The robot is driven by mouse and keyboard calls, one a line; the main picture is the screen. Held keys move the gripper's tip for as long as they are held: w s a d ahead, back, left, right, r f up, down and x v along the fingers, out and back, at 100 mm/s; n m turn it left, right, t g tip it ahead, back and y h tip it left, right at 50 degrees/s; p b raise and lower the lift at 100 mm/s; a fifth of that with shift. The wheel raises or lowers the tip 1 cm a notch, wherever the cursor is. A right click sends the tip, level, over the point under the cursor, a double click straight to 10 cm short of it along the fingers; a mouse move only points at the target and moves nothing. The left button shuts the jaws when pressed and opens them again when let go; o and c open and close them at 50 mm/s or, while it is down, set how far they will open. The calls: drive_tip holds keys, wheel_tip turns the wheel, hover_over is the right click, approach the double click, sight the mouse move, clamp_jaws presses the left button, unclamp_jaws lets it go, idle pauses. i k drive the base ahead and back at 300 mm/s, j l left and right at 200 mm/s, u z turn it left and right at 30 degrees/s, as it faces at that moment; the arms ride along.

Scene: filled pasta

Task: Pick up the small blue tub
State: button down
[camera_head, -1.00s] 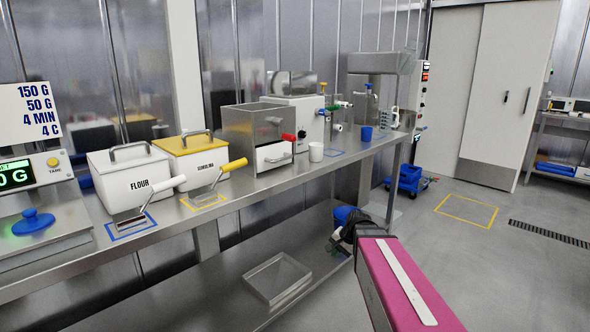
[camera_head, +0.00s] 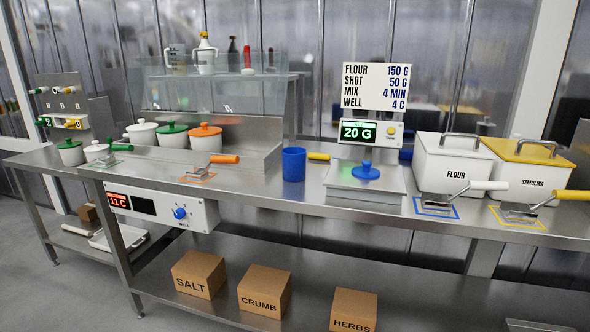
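A plain blue tub (camera_head: 293,164), cup-shaped, stands upright on the steel bench, left of the scale. A yellow handle (camera_head: 318,156) shows just to its right; I cannot tell whether the two touch. I cannot tell whether this is the tub the task names. My gripper and arm are out of view, so what it holds is hidden.
A scale (camera_head: 365,178) with a blue-knobbed lid reads 20 G. White flour (camera_head: 452,165) and yellow-lidded semolina (camera_head: 528,170) bins stand right. Lidded pots (camera_head: 205,136) stand left. Boxes (camera_head: 266,291) sit on the lower shelf. Floor is open at front left.

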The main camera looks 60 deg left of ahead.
sight(294, 157)
drive_tip(key=u, duration=2.7)
